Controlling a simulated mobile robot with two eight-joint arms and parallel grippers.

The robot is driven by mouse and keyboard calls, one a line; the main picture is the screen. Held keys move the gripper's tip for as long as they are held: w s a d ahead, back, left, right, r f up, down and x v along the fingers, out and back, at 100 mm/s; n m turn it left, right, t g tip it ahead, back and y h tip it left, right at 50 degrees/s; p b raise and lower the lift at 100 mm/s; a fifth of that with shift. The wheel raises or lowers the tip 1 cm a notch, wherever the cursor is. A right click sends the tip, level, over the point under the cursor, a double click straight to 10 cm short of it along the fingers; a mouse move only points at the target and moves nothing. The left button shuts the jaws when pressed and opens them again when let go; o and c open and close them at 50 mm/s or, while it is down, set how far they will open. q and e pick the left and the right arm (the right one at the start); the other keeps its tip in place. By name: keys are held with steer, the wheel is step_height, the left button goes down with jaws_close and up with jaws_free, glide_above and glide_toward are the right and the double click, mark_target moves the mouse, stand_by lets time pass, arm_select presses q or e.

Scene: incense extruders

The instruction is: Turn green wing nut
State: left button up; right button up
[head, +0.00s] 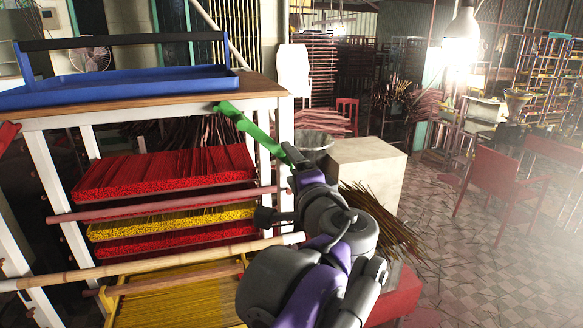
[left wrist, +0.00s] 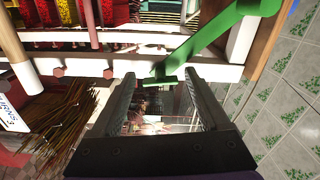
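The green wing nut (head: 243,125) is a long bright green piece at the right end of the white-framed rack, its upper end by the wooden top. It slants down to the right toward my left gripper (head: 293,157), whose fingertips are hard to make out in the head view. In the left wrist view, the green wing nut (left wrist: 215,40) crosses from upper right to the fingertips. My left gripper (left wrist: 158,88) has its fingers apart, with the green lower end at or just beyond the gap; I cannot tell whether they touch. My right gripper is not in view.
The rack (head: 45,170) holds red and yellow incense bundles, with a blue tray (head: 130,83) on top. Wooden poles (head: 150,265) cross its front. A pale box (head: 365,168) and loose brown sticks (head: 385,220) stand close right of my arm.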

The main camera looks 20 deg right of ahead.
arm_select(q)
steer(key=shift+s, duration=0.1)
steer(key=s, duration=0.5)
steer(key=s+b, duration=0.1)
steer(key=s, duration=0.4)
steer(key=shift+s+d, duration=0.2)
steer(key=shift+s, duration=0.15)
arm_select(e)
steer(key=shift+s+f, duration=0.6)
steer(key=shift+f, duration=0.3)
arm_select(q)
steer(key=w+a+f+n+g+y, duration=0.25)
steer(key=a+f+n+g, duration=0.4)
steer(key=a+f, duration=1.25)
steer(key=s+a+f+n+g+h, duration=0.1)
steer(key=s+a+f+n, duration=0.2)
steer(key=f, duration=0.4)
steer(key=s+a+f+n+g+h, duration=0.1)
steer(key=s+a+f+n+g, duration=0.1)
steer(key=s+a+f, duration=0.3)
steer(key=s+a+f+n+g+h, duration=0.1)
steer(key=s+a+f+n, duration=0.3)
steer(key=f, duration=0.7)
steer(key=shift+s+a+f+n+g, duration=0.15)
steer(key=shift+s+a+n+g, duration=0.1)
steer(key=shift+s+a+g, duration=0.45)
